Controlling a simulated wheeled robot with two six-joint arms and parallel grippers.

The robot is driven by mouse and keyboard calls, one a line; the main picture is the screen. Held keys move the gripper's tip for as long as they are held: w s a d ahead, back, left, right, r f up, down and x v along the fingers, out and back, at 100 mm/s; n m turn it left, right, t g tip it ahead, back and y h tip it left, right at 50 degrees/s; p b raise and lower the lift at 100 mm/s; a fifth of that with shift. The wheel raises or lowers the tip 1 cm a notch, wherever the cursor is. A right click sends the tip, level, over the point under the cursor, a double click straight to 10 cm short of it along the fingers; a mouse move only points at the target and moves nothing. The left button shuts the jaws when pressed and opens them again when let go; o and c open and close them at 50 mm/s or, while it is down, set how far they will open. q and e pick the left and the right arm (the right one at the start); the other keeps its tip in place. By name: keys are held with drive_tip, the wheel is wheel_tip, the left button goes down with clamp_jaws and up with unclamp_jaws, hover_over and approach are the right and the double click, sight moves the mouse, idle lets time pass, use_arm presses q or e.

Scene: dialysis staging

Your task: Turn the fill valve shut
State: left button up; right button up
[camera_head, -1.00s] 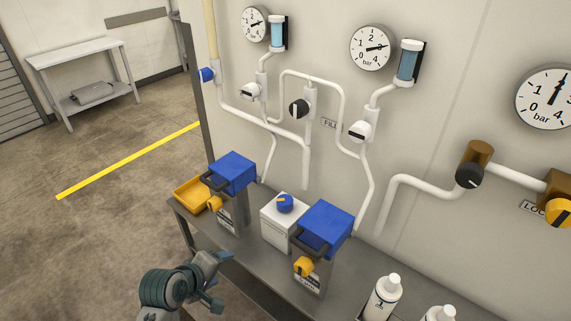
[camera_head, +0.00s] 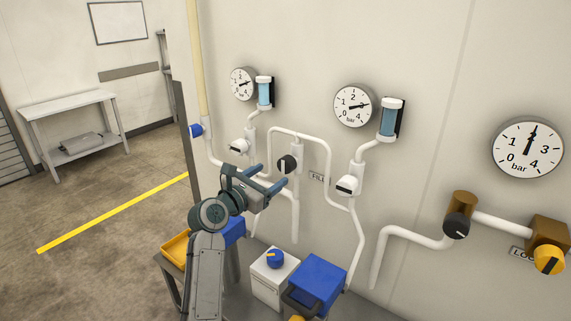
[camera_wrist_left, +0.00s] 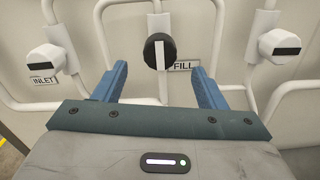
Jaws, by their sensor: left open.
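The fill valve is a round black knob (camera_head: 287,164) with a white stripe, on a white pipe next to the FILL label (camera_head: 317,177). In the left wrist view the fill knob (camera_wrist_left: 160,52) is near the top middle, its stripe upright along the pipe. The FILL label (camera_wrist_left: 187,65) is just right of it. My left gripper (camera_head: 267,178) is open and empty, just in front of and below the knob in the head view. Its blue fingers (camera_wrist_left: 160,72) point at the wall on either side of the knob in the wrist view, with no contact visible. My right gripper is out of view.
White-handled valves flank the knob: one by the INLET label (camera_wrist_left: 42,80), another at right (camera_wrist_left: 280,43). Gauges (camera_head: 353,105) hang above. A brown-and-black valve (camera_head: 457,222) is farther right.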

sight(283, 167)
use_arm(q)
drive_tip(key=p+x, duration=0.1)
drive_tip(key=x, duration=0.7)
drive_tip(key=c, duration=1)
